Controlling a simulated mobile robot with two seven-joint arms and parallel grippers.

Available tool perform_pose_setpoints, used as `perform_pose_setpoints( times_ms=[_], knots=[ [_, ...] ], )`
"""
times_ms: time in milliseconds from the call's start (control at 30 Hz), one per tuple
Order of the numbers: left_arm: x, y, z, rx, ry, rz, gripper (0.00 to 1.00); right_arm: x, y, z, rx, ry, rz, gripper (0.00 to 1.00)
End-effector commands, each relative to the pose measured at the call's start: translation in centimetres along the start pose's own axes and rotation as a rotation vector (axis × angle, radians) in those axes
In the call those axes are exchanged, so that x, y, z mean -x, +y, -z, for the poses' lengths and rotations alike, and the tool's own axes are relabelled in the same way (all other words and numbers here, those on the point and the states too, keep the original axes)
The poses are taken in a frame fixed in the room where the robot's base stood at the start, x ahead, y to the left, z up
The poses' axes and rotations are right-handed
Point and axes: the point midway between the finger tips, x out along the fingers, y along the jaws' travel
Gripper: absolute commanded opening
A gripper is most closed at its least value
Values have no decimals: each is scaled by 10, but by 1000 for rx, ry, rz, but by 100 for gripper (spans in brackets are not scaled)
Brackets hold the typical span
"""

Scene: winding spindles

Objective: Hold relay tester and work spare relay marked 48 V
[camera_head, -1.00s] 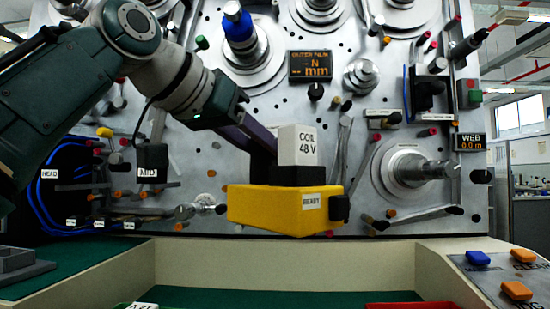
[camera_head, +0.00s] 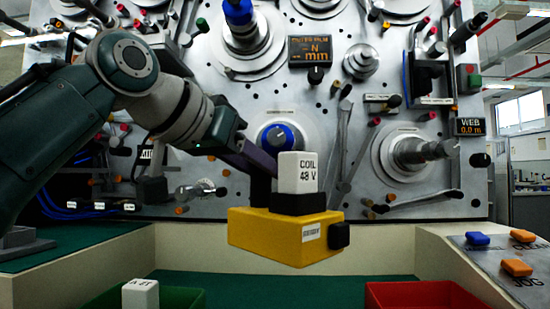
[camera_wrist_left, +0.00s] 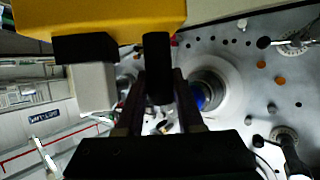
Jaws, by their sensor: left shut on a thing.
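The yellow relay tester (camera_head: 283,237) hangs in mid-air in front of the machine panel. A white relay (camera_head: 298,172) marked COIL 48 V stands upright in its black socket (camera_head: 298,203). The tester has a small front label, too blurred to read, and a black knob (camera_head: 339,235) at its right end. My left gripper (camera_head: 260,168) is shut on the tester's black upright post (camera_wrist_left: 157,68), beside the relay. The left wrist view shows the tester's yellow body (camera_wrist_left: 100,14) and the white relay (camera_wrist_left: 95,86). My right gripper is out of view.
A green bin (camera_head: 185,297) at the bottom left holds another white relay (camera_head: 140,294), its marking unclear. A red bin (camera_head: 425,295) is at the bottom right, beside a button console (camera_head: 490,262). Spindles and levers stick out of the panel behind (camera_head: 280,90).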

Motion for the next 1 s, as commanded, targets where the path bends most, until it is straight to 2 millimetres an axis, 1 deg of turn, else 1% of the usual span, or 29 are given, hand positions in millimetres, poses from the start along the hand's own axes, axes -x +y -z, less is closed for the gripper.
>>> perform_pose_setpoints(
  times_ms=[100, 1000],
  knots=[
    [-4, 0, -11, 0, 3, 0, 0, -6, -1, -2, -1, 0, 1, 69],
    [-34, 0, -83, 0, 2, 0, 0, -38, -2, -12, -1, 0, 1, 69]
  ],
)
